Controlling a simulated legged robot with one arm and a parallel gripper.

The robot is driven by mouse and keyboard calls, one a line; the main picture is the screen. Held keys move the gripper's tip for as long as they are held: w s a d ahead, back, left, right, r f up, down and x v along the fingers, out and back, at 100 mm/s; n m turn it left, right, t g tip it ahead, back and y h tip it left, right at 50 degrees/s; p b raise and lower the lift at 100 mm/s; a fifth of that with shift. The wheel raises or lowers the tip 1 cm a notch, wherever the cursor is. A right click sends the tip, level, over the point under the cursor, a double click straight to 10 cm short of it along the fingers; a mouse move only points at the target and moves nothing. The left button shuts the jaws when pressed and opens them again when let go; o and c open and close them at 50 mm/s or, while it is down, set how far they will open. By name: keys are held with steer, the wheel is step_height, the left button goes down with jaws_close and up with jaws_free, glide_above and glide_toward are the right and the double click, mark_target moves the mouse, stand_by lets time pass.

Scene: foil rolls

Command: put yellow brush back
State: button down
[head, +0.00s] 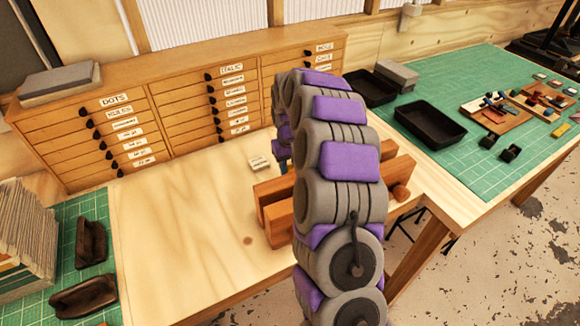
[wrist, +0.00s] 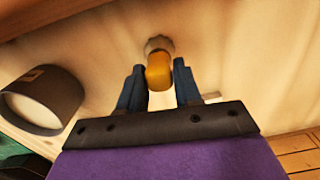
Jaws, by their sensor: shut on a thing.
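In the wrist view my gripper (wrist: 158,88) has its two blue-grey fingers closed around the yellow brush (wrist: 158,72). The brush's pale, rounded end (wrist: 158,45) sticks out beyond the fingertips, over a light wooden surface. I cannot tell whether it touches that surface. In the head view my grey and purple arm hides the brush and most of the gripper.
A dark cylinder with a cream round face (wrist: 40,100) is left of my gripper. The wooden bench (head: 175,240) has clear room at left. Orange-brown wooden blocks (head: 280,215) stand by my arm, with labelled drawers (head: 170,110) behind. Black trays (head: 430,122) lie right.

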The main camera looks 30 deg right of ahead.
steer(key=c, duration=0.7)
jaws_free()
steer(key=shift+d, duration=0.15)
steer(key=shift+o, duration=0.5)
steer(key=o, duration=0.4)
steer(key=shift+r+p, duration=1.75)
steer(key=shift+r, duration=2.05)
steer(key=shift+r+p, duration=0.35)
steer(key=shift+r, duration=0.4)
